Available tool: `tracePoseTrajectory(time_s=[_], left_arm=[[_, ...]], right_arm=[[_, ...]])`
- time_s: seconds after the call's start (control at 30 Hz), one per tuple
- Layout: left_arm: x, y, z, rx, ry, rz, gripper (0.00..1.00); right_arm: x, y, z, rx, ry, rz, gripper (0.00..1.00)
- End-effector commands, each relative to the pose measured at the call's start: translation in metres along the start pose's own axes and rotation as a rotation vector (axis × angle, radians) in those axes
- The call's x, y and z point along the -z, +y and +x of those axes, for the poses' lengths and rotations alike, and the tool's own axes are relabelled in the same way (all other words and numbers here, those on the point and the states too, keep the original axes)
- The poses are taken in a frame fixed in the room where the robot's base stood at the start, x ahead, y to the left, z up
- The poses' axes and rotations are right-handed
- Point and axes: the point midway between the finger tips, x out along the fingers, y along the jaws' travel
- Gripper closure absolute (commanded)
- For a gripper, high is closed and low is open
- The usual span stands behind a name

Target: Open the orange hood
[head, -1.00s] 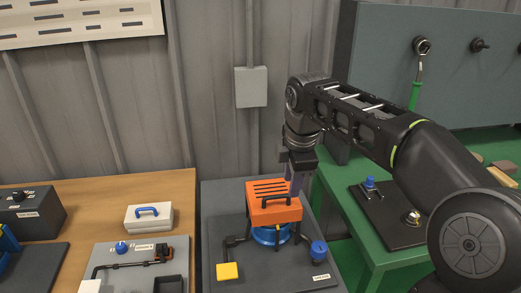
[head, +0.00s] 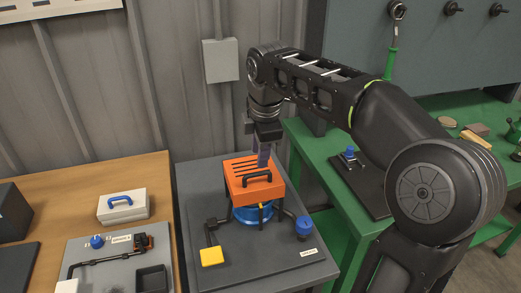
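The orange hood (head: 238,184) is a slotted box with a black bar handle (head: 257,177) on its front part. It sits closed and level over a blue round base (head: 246,214) on a dark grey board. My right gripper (head: 263,165) points down from above, with its fingers over the top of the hood, just behind the handle as seen here. I cannot tell whether the fingers touch the hood or how far apart they are. My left gripper is not in view.
On the same board (head: 265,270) are a yellow block (head: 212,256), dark pipes and a blue knob (head: 303,224). A wooden table (head: 60,200) at left holds a white case (head: 122,206). A green bench (head: 305,150) stands at right, and a grey box (head: 220,60) hangs behind.

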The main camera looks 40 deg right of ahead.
Motion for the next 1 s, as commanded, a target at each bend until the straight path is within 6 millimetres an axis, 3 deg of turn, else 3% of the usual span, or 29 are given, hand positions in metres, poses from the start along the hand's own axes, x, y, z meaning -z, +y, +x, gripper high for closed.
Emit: tracePoseTrajectory(time_s=[0.03, 0.2, 0.5, 0.93, 1.0], left_arm=[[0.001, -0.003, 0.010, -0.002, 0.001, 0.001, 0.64], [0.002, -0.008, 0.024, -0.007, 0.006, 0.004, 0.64], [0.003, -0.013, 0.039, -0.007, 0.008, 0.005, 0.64], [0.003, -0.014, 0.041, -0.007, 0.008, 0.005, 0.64], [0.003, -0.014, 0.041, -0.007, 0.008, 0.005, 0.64]], right_arm=[[0.000, -0.002, 0.013, 0.001, 0.000, 0.000, 0.67], [0.000, -0.002, 0.038, 0.001, 0.000, -0.001, 0.67], [0.000, -0.001, 0.071, 0.001, 0.001, 0.000, 0.67], [0.000, 0.000, 0.077, 0.000, 0.000, 0.000, 0.67], [0.000, 0.000, 0.077, 0.000, 0.000, 0.000, 0.71]])
